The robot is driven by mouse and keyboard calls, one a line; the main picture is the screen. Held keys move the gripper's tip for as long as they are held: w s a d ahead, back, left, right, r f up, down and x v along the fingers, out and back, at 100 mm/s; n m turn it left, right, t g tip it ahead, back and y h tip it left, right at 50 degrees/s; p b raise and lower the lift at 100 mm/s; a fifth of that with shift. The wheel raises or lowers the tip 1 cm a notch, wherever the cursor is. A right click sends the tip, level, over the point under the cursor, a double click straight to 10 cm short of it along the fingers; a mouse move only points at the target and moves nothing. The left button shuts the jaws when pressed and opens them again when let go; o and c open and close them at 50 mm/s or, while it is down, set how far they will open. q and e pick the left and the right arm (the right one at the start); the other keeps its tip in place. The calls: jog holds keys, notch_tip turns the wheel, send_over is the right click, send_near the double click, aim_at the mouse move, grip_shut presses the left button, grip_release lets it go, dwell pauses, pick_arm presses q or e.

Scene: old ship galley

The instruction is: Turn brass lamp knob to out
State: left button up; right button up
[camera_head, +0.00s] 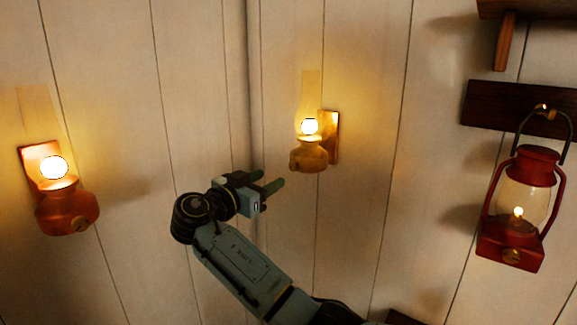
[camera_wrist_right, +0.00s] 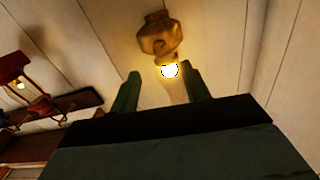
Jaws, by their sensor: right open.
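The brass lamp (camera_head: 309,158) hangs on a wooden wall plate in the middle of the head view, lit, with a tall glass chimney. Its small knob (camera_head: 293,164) shows at the left of its round body. My right gripper (camera_head: 273,181) is open and empty, just left of and slightly below the lamp, apart from it. In the right wrist view the lamp (camera_wrist_right: 158,36) appears upside down, beyond and between the two fingers (camera_wrist_right: 162,76). I cannot make out the knob clearly there. My left gripper is not in view.
A lit copper lamp (camera_head: 67,208) hangs on the left wall. A lit red lantern (camera_head: 516,250) hangs from a hook on a dark wooden board (camera_head: 480,103) at the right. Bare plank wall lies between the brass lamp and the lantern.

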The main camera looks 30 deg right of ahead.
aim_at(293, 166)
jog(key=p+x, duration=0.2)
jog(key=x, duration=0.7)
jog(key=shift+w+d, duration=0.1)
jog(key=shift+d, duration=0.05)
jog(key=c, duration=1)
